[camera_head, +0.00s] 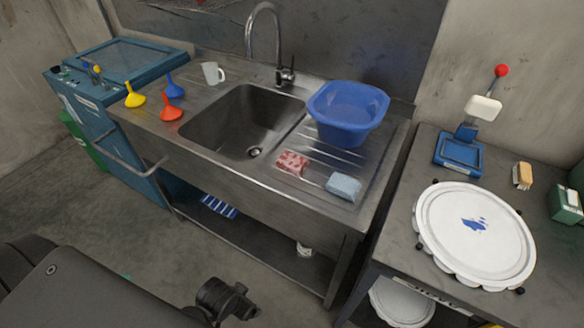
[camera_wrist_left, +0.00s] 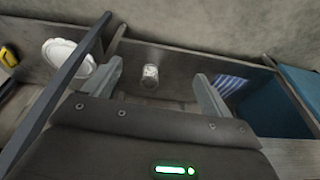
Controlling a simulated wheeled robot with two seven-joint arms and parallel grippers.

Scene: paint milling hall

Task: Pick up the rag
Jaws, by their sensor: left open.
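A blue and white striped cloth, which looks like the rag (camera_head: 219,206), lies on the lower shelf under the sink bench, toward its left end. In the left wrist view the rag (camera_wrist_left: 231,84) shows to the right, partly behind a finger. My left gripper (camera_wrist_left: 158,88) is open, with nothing between its fingers, and is apart from the rag. In the head view part of my left arm enters at the bottom left, and its dark end is low in front of the bench; the fingertips are not clear there. My right gripper is not in view.
A white jar (camera_head: 304,249) stands on the same shelf, right of the rag. The steel bench (camera_head: 230,165) overhangs the shelf. A red-white block (camera_head: 291,163), a light blue block (camera_head: 343,187) and a blue basin (camera_head: 347,112) are on top. The floor at left is clear.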

